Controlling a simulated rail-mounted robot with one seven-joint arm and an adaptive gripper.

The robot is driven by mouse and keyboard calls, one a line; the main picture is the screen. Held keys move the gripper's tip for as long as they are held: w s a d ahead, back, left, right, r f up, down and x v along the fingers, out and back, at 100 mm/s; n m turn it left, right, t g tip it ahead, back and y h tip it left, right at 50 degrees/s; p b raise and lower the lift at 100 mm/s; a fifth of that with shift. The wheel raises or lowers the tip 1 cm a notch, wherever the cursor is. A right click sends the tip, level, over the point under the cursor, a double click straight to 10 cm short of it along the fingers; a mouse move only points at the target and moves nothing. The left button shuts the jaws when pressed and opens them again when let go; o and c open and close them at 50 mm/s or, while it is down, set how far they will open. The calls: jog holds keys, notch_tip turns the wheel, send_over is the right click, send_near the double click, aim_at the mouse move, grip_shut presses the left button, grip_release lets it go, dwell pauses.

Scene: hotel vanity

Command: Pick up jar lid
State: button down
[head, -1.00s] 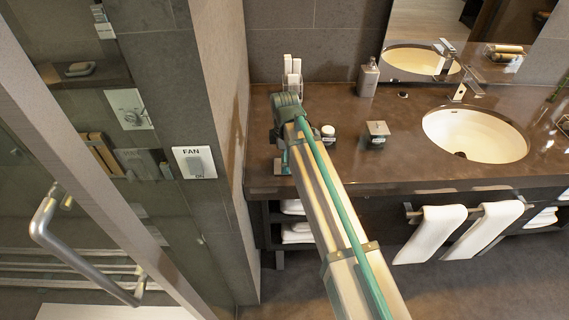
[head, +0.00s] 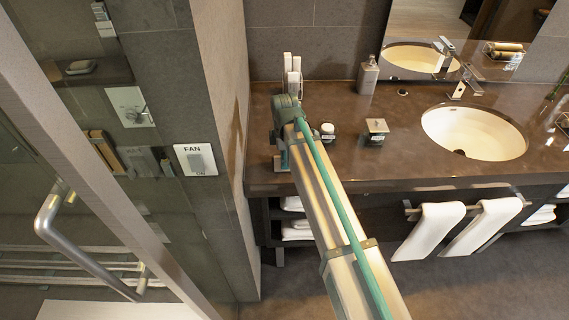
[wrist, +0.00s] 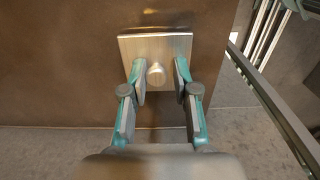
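A square metal jar lid (wrist: 127,44) with a round knob (wrist: 156,73) shows below my gripper (wrist: 160,78) in the wrist view. My gripper is open. Its two teal and grey fingers stand on either side of the knob, with a visible gap to it on both sides. Whether the fingertips touch the lid plate cannot be told. In the head view my gripper (head: 282,160) is low over the left end of the counter, and my arm hides most of what is under it.
The brown counter (head: 345,155) has its front edge close to my gripper. A square-topped jar (head: 376,126), a small round white-topped jar (head: 327,130) and a soap dispenser (head: 368,75) stand to the right. A wall with a fan switch (head: 196,160) is close on the left.

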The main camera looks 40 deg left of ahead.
jog(key=shift+s+d+f, duration=0.1)
jog(key=shift+d+f, duration=0.05)
jog(key=shift+f, duration=0.3)
dwell(0.3)
jog(key=shift+r, duration=0.15)
